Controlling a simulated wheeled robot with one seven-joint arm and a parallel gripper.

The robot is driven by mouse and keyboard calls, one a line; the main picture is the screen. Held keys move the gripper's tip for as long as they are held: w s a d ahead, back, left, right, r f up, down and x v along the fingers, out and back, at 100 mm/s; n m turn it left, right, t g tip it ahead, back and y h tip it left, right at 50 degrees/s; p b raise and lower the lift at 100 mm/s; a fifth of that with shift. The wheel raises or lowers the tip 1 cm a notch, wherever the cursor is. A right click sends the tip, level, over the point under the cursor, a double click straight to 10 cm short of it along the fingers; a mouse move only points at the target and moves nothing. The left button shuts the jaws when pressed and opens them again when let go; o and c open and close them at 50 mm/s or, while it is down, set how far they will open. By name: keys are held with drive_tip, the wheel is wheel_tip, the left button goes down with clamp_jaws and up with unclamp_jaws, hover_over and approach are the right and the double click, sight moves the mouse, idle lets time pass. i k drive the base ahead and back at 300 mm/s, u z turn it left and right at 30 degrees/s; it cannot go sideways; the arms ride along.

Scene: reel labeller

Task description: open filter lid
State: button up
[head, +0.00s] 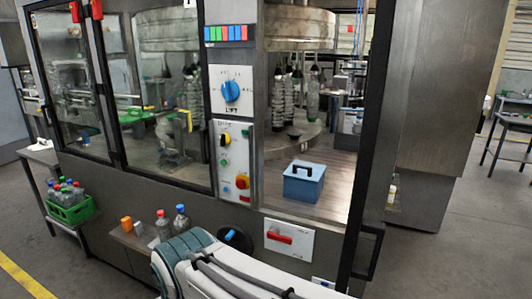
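No part in the head view is clearly marked as the filter lid. A blue box (304,182) with a black handle on top sits on the deck inside the machine's right bay; its top looks closed. Below it, on the machine's front, is a white panel (289,240) with a red handle, lying flush and apparently shut. I cannot tell which of these is the filter lid. My white arm crosses the bottom of the view in front of the machine and hides part of its lower front. My gripper is not in view.
The control panel (231,90) with knobs and buttons stands left of the open-looking bay. A black door frame (368,150) edges the bay's right. Bottles stand on a small front ledge (130,238); a green crate (70,210) holds several more.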

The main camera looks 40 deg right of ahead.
sight(304, 171)
drive_tip(key=z, duration=0.4)
drive_tip(key=i, duration=1)
drive_tip(key=z, duration=1.4)
drive_tip(key=i, duration=0.5)
drive_tip(key=z, duration=0.4)
